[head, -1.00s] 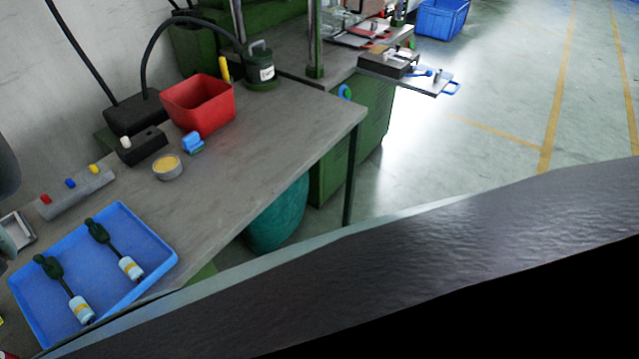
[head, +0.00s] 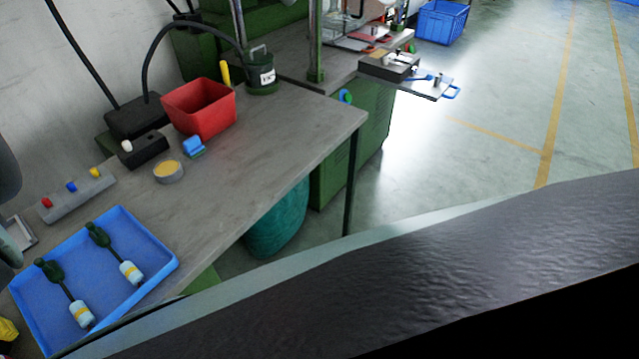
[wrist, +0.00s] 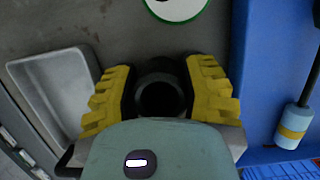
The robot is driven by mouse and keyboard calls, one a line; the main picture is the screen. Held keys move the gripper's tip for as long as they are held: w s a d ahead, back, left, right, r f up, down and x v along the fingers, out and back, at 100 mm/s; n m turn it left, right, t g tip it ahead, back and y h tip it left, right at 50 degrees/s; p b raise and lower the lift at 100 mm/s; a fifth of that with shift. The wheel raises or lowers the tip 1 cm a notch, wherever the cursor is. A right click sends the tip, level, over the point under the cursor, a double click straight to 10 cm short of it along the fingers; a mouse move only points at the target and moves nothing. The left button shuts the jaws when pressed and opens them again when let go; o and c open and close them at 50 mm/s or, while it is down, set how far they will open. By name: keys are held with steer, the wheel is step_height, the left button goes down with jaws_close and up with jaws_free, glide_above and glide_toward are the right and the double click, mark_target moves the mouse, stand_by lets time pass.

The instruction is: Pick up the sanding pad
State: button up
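A small block, blue on top and green below, which looks like the sanding pad (head: 193,146), lies on the grey bench beside a round tin in the head view. It is not visible in the wrist view. My gripper (wrist: 160,92) shows in the wrist view with its two yellow ridged fingers spread apart. A dark round shape lies between them; I cannot tell whether it is a separate thing. The gripper is over the left part of the bench, between a grey metal tray (wrist: 52,92) and the blue tray (wrist: 248,75), well away from the pad.
Around the pad are the round tin (head: 168,172), a red bin (head: 203,108), a black box with a white knob (head: 143,152) and a strip with coloured buttons (head: 75,195). The blue tray (head: 105,265) holds two tools. The bench right of the pad is clear.

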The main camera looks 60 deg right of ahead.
steer(key=o, duration=0.4)
steer(key=shift+d, duration=0.2)
steer(key=shift+r, duration=0.1)
